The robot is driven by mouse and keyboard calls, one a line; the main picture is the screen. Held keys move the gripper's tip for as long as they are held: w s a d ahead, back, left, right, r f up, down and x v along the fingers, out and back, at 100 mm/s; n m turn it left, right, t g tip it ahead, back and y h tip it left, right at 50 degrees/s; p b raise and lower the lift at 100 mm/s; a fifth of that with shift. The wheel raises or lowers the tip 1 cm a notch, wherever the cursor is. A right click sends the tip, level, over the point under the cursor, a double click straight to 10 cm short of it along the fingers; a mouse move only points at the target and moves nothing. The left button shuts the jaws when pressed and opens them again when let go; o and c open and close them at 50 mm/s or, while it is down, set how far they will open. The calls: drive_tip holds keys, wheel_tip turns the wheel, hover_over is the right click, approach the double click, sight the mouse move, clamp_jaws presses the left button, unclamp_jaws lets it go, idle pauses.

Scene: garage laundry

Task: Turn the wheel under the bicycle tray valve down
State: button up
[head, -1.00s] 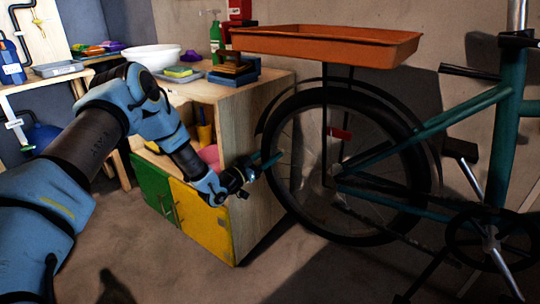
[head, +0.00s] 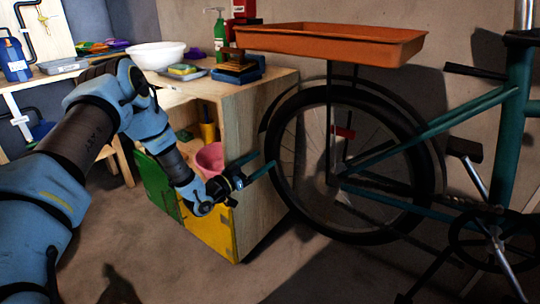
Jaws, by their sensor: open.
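The bicycle's rear wheel (head: 281,183) has a black tyre and stands upright below the orange tray (head: 330,42). A small red lever-like part (head: 344,133) shows beside the upright post (head: 329,120) under the tray; I cannot tell for certain that it is the valve. My gripper (head: 266,160) is open and empty, with its two teal fingers apart. It points right at the left edge of the tyre, below and left of the red part. The fingertips are close to the tyre; I cannot tell whether they touch it.
A wooden cabinet (head: 255,205) with green and yellow doors stands behind my gripper. A pink pot (head: 209,158) sits in its opening. A white bowl (head: 157,56) and a green bottle (head: 219,42) stand on top. The teal bicycle frame (head: 430,125) fills the right. Bare floor lies in front.

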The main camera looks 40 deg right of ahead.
drive_tip(key=a, duration=0.5)
drive_tip(key=shift+s+f, duration=0.15)
drive_tip(key=shift+f, duration=0.2)
